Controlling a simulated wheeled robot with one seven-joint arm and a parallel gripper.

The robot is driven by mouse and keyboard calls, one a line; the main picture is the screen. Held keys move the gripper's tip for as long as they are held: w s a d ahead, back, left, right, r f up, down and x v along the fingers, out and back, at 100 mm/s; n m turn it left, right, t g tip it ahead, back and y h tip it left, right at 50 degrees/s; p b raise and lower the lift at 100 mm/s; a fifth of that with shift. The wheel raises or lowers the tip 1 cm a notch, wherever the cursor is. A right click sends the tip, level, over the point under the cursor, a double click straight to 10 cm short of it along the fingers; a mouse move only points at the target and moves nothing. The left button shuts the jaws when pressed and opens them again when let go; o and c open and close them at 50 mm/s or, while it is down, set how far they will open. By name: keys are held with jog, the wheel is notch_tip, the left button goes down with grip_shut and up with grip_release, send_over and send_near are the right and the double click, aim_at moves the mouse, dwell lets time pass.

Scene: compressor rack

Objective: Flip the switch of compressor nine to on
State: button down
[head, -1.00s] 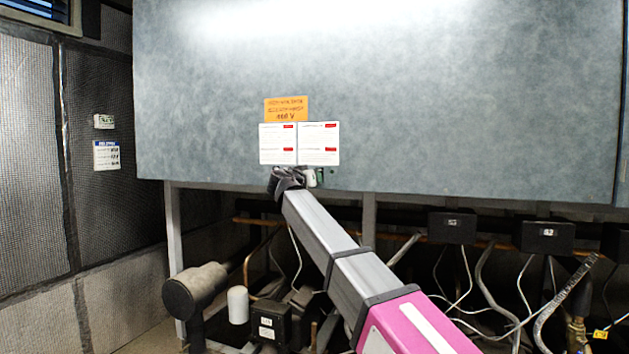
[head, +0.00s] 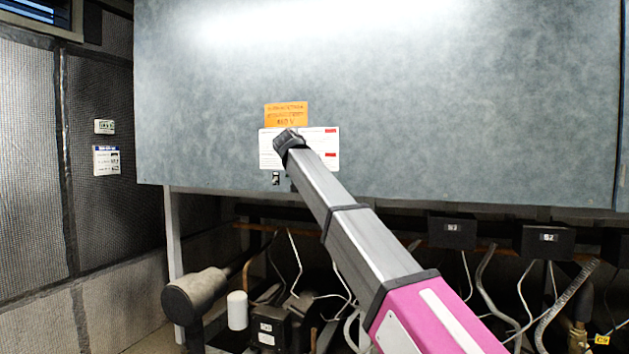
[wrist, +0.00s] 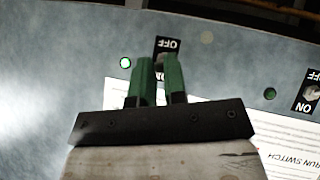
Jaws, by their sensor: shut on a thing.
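In the wrist view, my gripper (wrist: 160,66) has its two green fingers on either side of a switch (wrist: 167,45) with a black OFF/ON plate. It is shut on this switch's lever, which the fingers mostly hide, so I cannot tell its position. A lit green lamp (wrist: 125,62) is beside this switch. A second switch (wrist: 312,92) with an OFF/ON plate is at the right edge, beside a dark green lamp (wrist: 269,94). In the head view, my gripper (head: 289,140) is in front of the white labels and hides the held switch. No compressor number is readable.
The grey panel (head: 430,110) carries an orange voltage sticker (head: 286,114) and white labels (head: 325,148). Below it are pipes, cables, a dark round-ended cylinder (head: 192,295) and black boxes (head: 452,232). A mesh wall (head: 35,150) stands at the left.

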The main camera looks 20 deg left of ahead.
jog(key=shift+w+a+r+g, duration=0.15)
jog(key=shift+r+g, duration=0.1)
jog(key=shift+g, duration=0.55)
jog(key=c, duration=1.2)
grip_release()
jog(key=v, duration=1)
jog(key=shift+r, duration=0.35)
jog(key=shift+s, duration=0.25)
